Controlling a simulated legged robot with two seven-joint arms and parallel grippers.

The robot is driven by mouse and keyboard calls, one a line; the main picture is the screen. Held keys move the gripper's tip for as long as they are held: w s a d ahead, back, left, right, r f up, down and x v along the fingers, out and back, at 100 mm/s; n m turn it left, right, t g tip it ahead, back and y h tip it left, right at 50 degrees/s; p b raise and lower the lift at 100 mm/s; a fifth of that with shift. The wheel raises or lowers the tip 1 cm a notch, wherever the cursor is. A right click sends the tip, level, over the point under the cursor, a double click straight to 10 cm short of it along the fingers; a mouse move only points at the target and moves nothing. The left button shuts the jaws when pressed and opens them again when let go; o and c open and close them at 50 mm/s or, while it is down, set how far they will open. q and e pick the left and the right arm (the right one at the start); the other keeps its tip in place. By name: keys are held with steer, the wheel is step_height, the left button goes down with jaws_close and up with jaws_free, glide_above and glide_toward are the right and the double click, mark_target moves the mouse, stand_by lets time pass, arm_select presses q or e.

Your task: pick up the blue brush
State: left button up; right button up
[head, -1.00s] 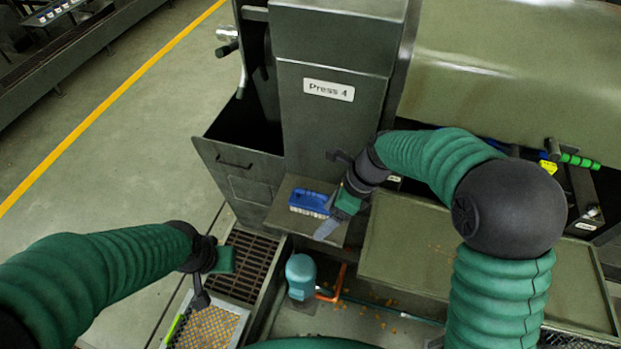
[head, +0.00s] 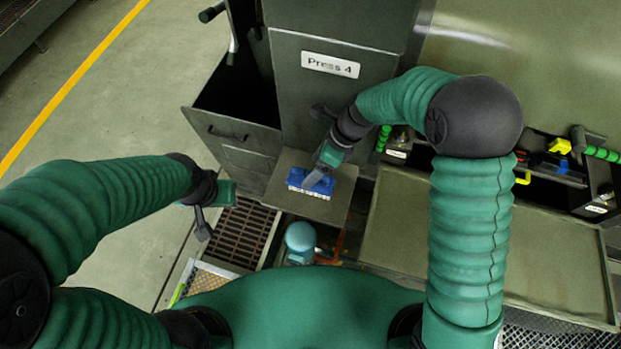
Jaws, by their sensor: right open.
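The blue brush (head: 297,181) with pale bristles lies on a small grey-brown shelf (head: 340,206) at the foot of the Press 4 housing. My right gripper (head: 318,172) is open and sits right over the brush, with one finger across its upper face. Part of the brush is hidden behind that finger, and I cannot tell whether the finger touches it. My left gripper (head: 212,214) hangs to the left, over the floor grating and away from the brush. Its jaw opening is not clear from this angle.
The Press 4 housing (head: 330,100) rises behind the shelf, with an open dark bin (head: 235,130) on its left. A teal motor-like part (head: 300,238) stands below the shelf. A wide flat tray (head: 410,225) lies to the right. Floor grating (head: 240,230) is at the lower left.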

steer(key=x, duration=0.1)
steer(key=p+x, duration=0.1)
steer(key=x, duration=0.2)
steer(key=shift+w+d+f, duration=0.2)
steer(key=shift+f, duration=0.15)
steer(key=shift+s+a+f, duration=0.15)
steer(key=shift+a+f, duration=0.05)
steer(key=shift+f, duration=0.2)
steer(key=c, duration=1.5)
